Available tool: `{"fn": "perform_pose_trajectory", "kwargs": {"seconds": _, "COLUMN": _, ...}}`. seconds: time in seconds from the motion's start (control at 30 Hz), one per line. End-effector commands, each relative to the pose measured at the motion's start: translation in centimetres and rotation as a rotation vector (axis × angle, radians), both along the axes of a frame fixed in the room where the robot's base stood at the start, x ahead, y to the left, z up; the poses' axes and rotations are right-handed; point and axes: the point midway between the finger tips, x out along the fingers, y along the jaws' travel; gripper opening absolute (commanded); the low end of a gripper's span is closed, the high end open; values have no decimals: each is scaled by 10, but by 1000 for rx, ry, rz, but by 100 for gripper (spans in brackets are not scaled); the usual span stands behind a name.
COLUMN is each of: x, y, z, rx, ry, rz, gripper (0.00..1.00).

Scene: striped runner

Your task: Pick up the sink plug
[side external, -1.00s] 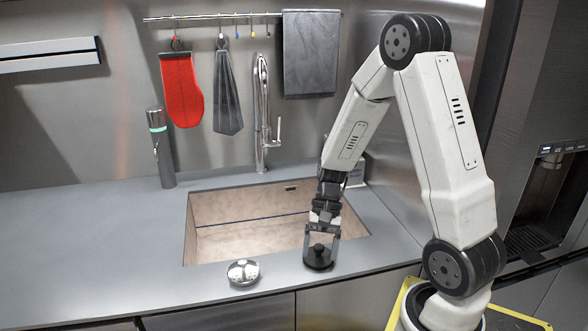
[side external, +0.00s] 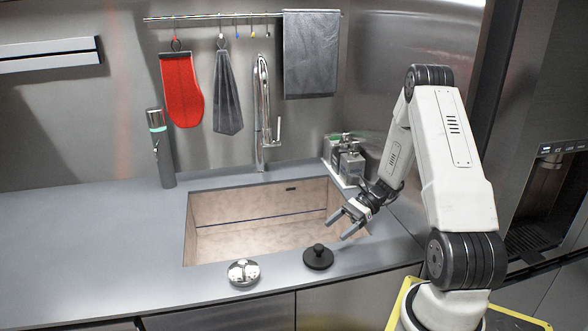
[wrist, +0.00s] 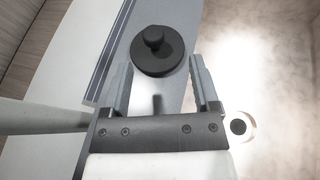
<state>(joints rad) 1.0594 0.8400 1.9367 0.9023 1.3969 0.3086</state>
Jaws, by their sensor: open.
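The sink plug (side external: 318,257) is a black disc with a round knob on top. It sits on the grey counter strip in front of the sink. In the wrist view the plug (wrist: 158,50) lies beyond the fingertips, roughly in line with the gap between them. My gripper (side external: 339,225) is open and empty, up and to the right of the plug in the side view and apart from it. Both fingers of my gripper (wrist: 158,75) show in the wrist view with nothing between them.
The sink basin (side external: 220,243) is open behind the plug. A shiny metal strainer-like piece (side external: 243,272) sits left of the plug. A tall faucet (side external: 262,115) stands behind the basin. Bottles (side external: 349,162) stand at the back right corner. The left counter is mostly clear.

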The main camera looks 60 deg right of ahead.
Motion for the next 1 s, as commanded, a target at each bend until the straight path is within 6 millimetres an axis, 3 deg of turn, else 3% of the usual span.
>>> {"fn": "perform_pose_trajectory", "kwargs": {"seconds": 0.37, "x": 9, "y": 20, "z": -9, "rx": -1, "ry": 1, "rz": 4, "gripper": 78}}
{"fn": "perform_pose_trajectory", "kwargs": {"seconds": 0.67, "x": 11, "y": 25, "z": -12, "rx": -3, "ry": 1, "rz": 4, "gripper": 78}}
{"fn": "perform_pose_trajectory", "kwargs": {"seconds": 1.0, "x": 18, "y": 56, "z": -26, "rx": -1, "ry": 2, "rz": 6, "gripper": 78}}
